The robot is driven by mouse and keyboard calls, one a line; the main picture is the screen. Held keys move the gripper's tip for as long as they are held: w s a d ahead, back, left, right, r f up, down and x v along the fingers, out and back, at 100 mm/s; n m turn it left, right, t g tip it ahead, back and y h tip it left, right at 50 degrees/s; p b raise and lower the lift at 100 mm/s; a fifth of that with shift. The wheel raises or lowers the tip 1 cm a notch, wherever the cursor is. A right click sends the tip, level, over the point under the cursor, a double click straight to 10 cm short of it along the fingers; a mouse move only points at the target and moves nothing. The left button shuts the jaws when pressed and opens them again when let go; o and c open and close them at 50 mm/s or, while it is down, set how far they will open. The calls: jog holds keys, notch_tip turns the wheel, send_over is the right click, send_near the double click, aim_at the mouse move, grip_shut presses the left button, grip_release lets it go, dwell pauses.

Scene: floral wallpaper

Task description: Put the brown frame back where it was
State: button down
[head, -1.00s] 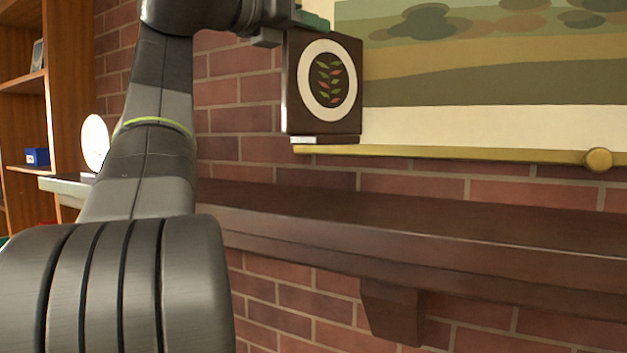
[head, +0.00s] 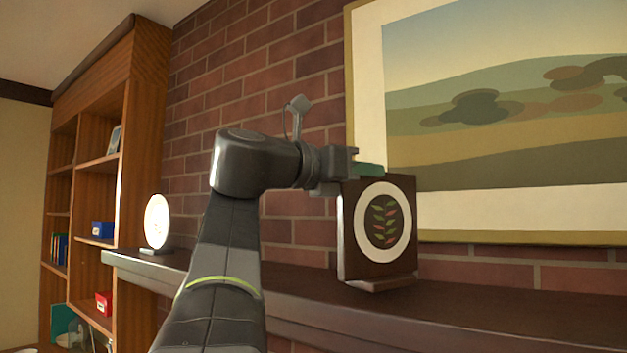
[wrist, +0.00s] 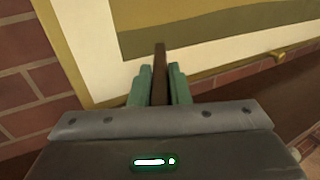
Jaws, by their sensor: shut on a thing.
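The brown frame (head: 384,221), with a white oval ring around red and green leaves, is upright in the head view, in front of the brick wall. Its lower edge overlaps the dark wooden mantel shelf (head: 470,312); I cannot tell whether it touches the shelf. My gripper (head: 368,170) holds it at the top edge, coming from the left. In the wrist view the frame's thin brown edge (wrist: 160,72) stands between the two green fingers of my gripper (wrist: 159,82).
A large landscape picture (head: 480,215) with a gold border hangs behind and to the right. A round white object (head: 157,222) stands on the shelf's left end. A wooden bookcase (head: 145,110) is at far left. The shelf right of the frame is clear.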

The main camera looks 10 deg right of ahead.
jog(key=shift+f, duration=0.5)
jog(key=shift+f, duration=0.15)
jog(key=c, duration=1.4)
grip_release()
jog(key=shift+o, duration=0.2)
jog(key=shift+a, duration=0.1)
jog(key=b+v, duration=0.2)
jog(key=v, duration=1)
